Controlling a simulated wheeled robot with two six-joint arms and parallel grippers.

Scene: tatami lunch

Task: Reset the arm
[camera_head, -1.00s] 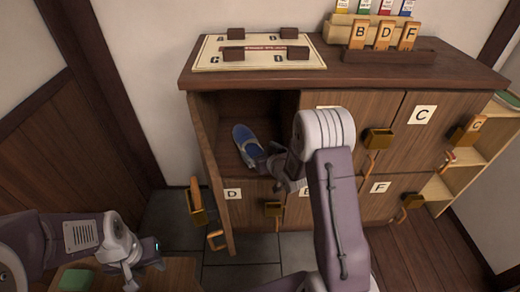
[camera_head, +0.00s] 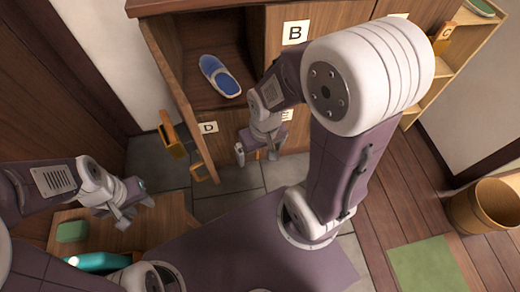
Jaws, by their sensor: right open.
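My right arm reaches in from the bottom and bends over the cabinet front. My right gripper (camera_head: 256,154) points down in front of the lower doors, open with nothing between its fingers. My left gripper (camera_head: 135,212) is at the left, above the low wooden table, with its fingers apart and nothing visible between them. A blue slipper (camera_head: 217,76) lies in the open upper-left compartment of the cabinet, apart from my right gripper.
The open compartment door (camera_head: 165,62) sticks out left of my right gripper. Door B (camera_head: 294,50) is shut. The low table (camera_head: 165,213) holds a green block (camera_head: 72,231) and a teal bottle (camera_head: 100,262). A wooden bucket (camera_head: 487,207) and green mat (camera_head: 428,268) are at right.

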